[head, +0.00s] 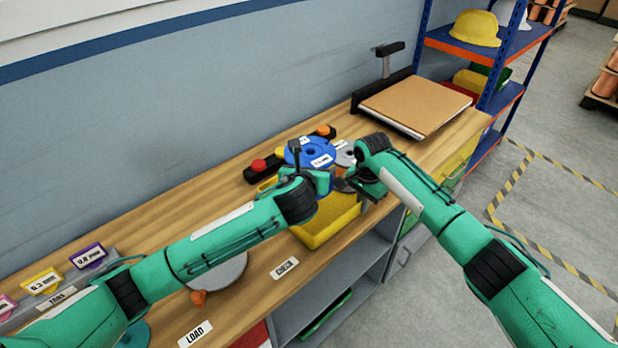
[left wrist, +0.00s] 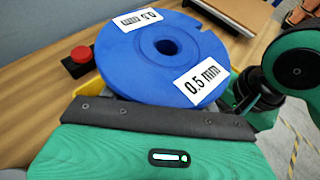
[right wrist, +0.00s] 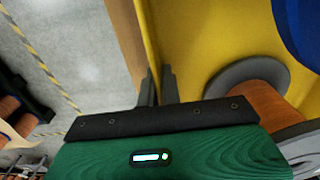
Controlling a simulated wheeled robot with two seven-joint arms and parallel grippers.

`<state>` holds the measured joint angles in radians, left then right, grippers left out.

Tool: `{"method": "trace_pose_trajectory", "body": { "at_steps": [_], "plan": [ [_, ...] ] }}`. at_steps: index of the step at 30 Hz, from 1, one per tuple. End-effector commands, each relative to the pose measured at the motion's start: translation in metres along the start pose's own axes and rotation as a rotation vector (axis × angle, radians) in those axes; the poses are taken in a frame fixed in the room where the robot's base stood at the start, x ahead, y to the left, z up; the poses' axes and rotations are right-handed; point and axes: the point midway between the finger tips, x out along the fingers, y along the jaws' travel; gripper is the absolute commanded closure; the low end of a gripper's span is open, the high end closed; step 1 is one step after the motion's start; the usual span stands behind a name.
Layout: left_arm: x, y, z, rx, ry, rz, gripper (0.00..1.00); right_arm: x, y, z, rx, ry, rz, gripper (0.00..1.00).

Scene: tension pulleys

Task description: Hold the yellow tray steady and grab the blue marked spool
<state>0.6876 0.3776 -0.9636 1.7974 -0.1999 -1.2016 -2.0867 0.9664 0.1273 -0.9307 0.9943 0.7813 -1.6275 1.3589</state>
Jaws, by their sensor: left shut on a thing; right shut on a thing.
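The yellow tray (head: 330,222) sits at the bench's front edge. The blue marked spool (head: 309,154) shows at the tray's back, with white labels; in the left wrist view (left wrist: 150,72) they read 0.5 mm. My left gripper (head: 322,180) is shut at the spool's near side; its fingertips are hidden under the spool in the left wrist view. My right gripper (head: 347,184) is shut on the tray's wall, and both fingers (right wrist: 158,88) pinch the yellow rim. Another spool, with copper winding (right wrist: 262,100) and grey flanges, lies inside the tray.
A red button (head: 258,166) stands left of the tray. A cardboard-topped stack (head: 415,105) is at the bench's right end. A grey disc (head: 222,271) and CHECK and LOAD labels lie at left front. A shelf rack (head: 470,50) stands at back right.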

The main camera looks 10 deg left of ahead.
Motion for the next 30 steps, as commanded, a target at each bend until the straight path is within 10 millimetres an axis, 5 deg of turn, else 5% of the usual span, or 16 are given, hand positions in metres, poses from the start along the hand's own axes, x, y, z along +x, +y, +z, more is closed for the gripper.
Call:
{"method": "trace_pose_trajectory", "body": {
  "at_steps": [8,12,23,30],
  "plan": [
    [-0.002,0.000,0.005,-0.001,-0.004,-0.001,0.82,-0.001,0.000,0.000,0.000,0.000,-0.001,1.00],
    [-0.001,0.000,0.005,-0.001,-0.004,-0.001,0.82,-0.001,0.000,0.000,0.000,0.000,-0.001,0.69],
    [-0.001,0.000,0.004,-0.001,-0.004,-0.001,0.82,-0.004,0.000,0.000,0.000,0.000,-0.001,0.69],
    [-0.001,0.000,0.004,-0.001,-0.005,-0.001,0.82,-0.041,-0.001,0.000,-0.001,0.000,-0.003,0.69]
  ]
}}
